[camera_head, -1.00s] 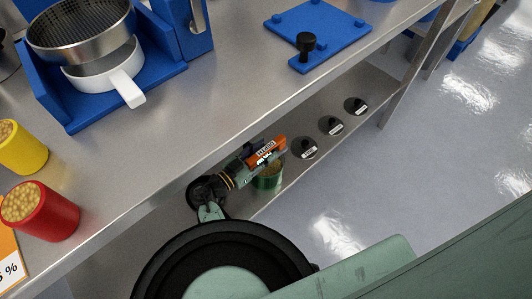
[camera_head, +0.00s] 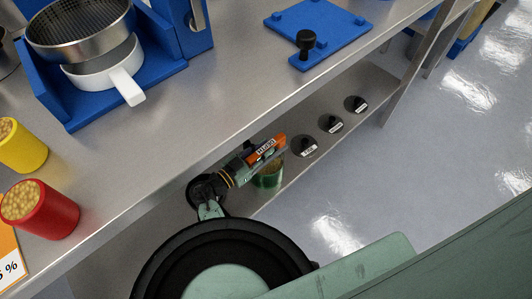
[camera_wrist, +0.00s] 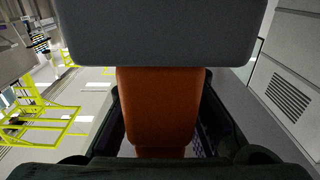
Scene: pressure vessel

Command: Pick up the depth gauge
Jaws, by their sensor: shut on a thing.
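The depth gauge (camera_head: 278,143) is an orange piece with a white "DEPTH" label, over the lower shelf in the head view. My gripper (camera_head: 248,160) is shut on it, reaching in from the lower left under the workbench edge. In the wrist view the gauge's orange body (camera_wrist: 157,105) stands between my dark fingers (camera_wrist: 165,125), with a wide dark grey block (camera_wrist: 158,32) across the top. The fingers and gauge overlap the green can (camera_head: 268,181) in the head view; I cannot tell whether the gauge touches it.
Several dark round pieces with white labels, one of them here (camera_head: 303,146), lie along the lower shelf (camera_head: 360,85). Above is the metal workbench (camera_head: 200,120) with a blue plate (camera_head: 320,25), a blue sieve stand (camera_head: 75,115), and red (camera_head: 40,210) and yellow (camera_head: 22,148) cups. Open floor is at the right.

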